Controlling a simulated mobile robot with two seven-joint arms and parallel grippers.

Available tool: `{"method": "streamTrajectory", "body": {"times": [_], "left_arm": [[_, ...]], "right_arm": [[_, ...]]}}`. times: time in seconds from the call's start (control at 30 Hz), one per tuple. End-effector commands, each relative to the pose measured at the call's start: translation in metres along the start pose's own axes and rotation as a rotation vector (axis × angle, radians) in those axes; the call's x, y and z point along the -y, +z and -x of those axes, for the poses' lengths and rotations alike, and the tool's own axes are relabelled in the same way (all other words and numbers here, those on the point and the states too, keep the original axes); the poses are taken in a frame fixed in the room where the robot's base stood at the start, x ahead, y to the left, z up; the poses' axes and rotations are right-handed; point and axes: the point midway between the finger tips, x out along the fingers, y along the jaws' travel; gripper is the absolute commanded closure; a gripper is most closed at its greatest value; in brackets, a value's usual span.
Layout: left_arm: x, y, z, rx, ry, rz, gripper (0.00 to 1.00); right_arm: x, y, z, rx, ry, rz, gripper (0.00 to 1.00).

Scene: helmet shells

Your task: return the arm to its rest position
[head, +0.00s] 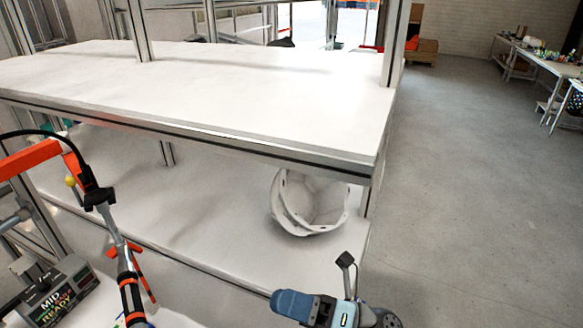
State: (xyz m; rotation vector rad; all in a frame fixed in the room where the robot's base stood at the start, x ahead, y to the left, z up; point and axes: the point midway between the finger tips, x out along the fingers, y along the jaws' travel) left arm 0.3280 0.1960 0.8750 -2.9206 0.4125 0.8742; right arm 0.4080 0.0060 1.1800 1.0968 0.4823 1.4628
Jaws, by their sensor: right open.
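My right gripper (346,270) shows at the bottom of the head view, right of centre, in front of the lower shelf's near right corner. One dark fingertip on a thin grey finger stands up there; the rest is partly hidden by my own blue and grey arm parts. It is open, and nothing shows in it. A white helmet shell (283,218) lies tilted on the lower shelf, its hollow side facing me. The gripper is apart from it, nearer to me and lower in the picture. My left gripper is not in view.
The white upper shelf (220,90) overhangs the lower shelf (190,200), with metal posts at its back. A screwdriver-like tool (130,285) hangs from an orange arm (30,158) at left, beside a controller box (60,295). The grey floor (470,200) at right is clear.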

Motion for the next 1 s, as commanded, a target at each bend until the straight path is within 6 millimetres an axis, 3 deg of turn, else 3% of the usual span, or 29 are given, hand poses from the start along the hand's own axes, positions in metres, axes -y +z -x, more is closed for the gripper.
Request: {"method": "streamTrajectory", "body": {"times": [0.13, 0.23, 0.4, 0.5, 0.6, 0.7, 1.0], "left_arm": [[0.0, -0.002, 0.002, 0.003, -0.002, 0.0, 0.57], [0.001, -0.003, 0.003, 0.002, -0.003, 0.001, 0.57], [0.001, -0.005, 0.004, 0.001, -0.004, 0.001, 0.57], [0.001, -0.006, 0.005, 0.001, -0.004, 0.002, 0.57], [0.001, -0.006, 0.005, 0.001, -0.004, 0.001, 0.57], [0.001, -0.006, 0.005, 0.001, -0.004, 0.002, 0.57], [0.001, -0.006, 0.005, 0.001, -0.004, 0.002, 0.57]], "right_arm": [[0.04, 0.021, 0.069, 0.529, -0.024, -0.535, 0.54], [0.079, 0.01, 0.133, 0.874, -0.052, -0.89, 0.54], [0.128, -0.052, 0.227, 1.331, -0.096, -1.368, 0.54], [0.142, -0.094, 0.265, 1.522, -0.118, -1.568, 0.54], [0.148, -0.126, 0.288, 1.65, -0.13, -1.703, 0.54], [0.149, -0.144, 0.299, 1.718, -0.136, -1.777, 0.54], [0.15, -0.149, 0.303, 1.739, -0.138, -1.801, 0.54]]}}
